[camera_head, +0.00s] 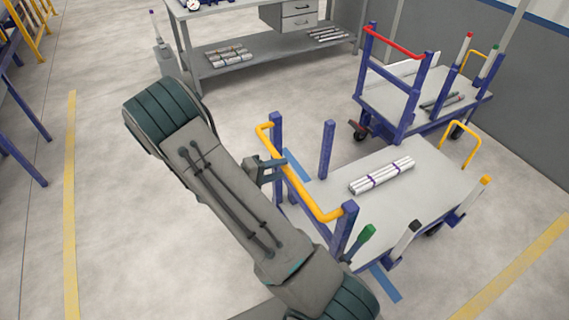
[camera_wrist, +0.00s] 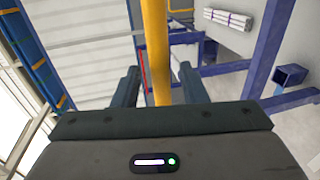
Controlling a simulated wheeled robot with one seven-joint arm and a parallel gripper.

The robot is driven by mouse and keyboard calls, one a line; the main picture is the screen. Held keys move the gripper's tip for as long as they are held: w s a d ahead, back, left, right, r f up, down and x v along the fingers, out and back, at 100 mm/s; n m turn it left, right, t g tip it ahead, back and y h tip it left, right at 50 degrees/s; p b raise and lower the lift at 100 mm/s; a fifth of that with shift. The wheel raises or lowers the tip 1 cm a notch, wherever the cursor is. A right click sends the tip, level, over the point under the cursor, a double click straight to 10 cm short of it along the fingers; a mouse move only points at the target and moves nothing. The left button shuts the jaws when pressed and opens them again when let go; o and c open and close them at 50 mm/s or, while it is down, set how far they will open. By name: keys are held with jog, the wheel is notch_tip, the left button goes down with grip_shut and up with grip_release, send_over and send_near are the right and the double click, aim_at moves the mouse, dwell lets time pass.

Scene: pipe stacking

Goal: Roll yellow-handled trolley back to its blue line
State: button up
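The yellow-handled trolley (camera_head: 335,211) stands right of my arm, with a grey deck and blue posts. Its yellow handle (camera_head: 309,190) runs along the side nearest my arm. The blue line (camera_head: 385,283) shows on the floor at the trolley's near side; another blue strip shows by the handle, and the deck hides the floor between. My gripper (camera_head: 268,171) is at the handle. In the wrist view, my gripper (camera_wrist: 158,76) is open, with the yellow handle (camera_wrist: 157,45) running between its two fingers. Gaps show on both sides of the bar, so the fingers appear not closed on it.
Bundled pipes (camera_head: 382,175) lie on the trolley's deck. A red-handled trolley (camera_head: 398,88) stands close behind it. A grey workbench (camera_head: 196,40) stands at the back. Yellow floor lines (camera_head: 71,200) run at left and lower right. The floor left of my arm is clear.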

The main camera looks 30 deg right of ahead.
jog(key=shift+d+f, duration=0.15)
jog(key=shift+d, duration=0.55)
jog(key=shift+d+f, duration=0.1)
jog(key=shift+d, duration=0.55)
grip_shut()
jog(key=shift+d, duration=0.1)
